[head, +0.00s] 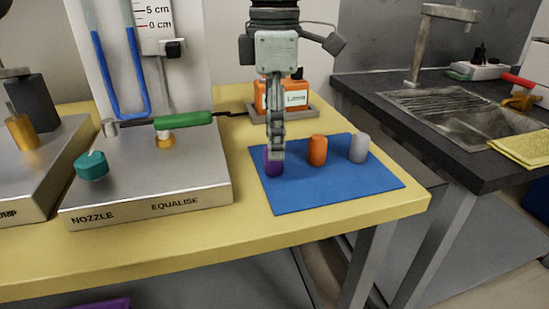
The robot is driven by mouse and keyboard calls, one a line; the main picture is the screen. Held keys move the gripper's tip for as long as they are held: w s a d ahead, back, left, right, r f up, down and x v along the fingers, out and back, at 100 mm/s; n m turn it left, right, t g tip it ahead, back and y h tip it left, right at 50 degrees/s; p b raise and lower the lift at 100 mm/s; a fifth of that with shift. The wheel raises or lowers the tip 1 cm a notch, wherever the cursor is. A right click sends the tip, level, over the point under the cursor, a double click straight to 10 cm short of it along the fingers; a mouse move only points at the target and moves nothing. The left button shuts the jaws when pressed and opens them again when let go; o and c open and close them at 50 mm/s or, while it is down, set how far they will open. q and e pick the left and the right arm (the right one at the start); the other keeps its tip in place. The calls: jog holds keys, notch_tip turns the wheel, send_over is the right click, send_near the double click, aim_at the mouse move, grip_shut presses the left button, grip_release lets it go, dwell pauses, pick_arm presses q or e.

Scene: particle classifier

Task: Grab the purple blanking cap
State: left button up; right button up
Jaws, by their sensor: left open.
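The purple blanking cap (273,166) stands at the left end of a row of caps on the blue mat (320,190). My left gripper (276,150) points straight down from above, with its fingertips at the cap's top. The fingers are seen edge-on and hide the upper part of the cap. The gripper is open, and I cannot tell whether the fingers touch the cap. My right gripper is not in view.
An orange cap (317,150) and a grey cap (359,148) stand to the right on the mat. A metal box (150,195) with a green lever (185,119) stands left. The front of the mat is clear.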

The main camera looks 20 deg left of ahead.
pick_arm(q)
notch_tip(320, 180, down, 4)
jog(key=shift+s+r, duration=0.15)
jog(key=shift+r, duration=0.05)
jog(key=c, duration=1.1)
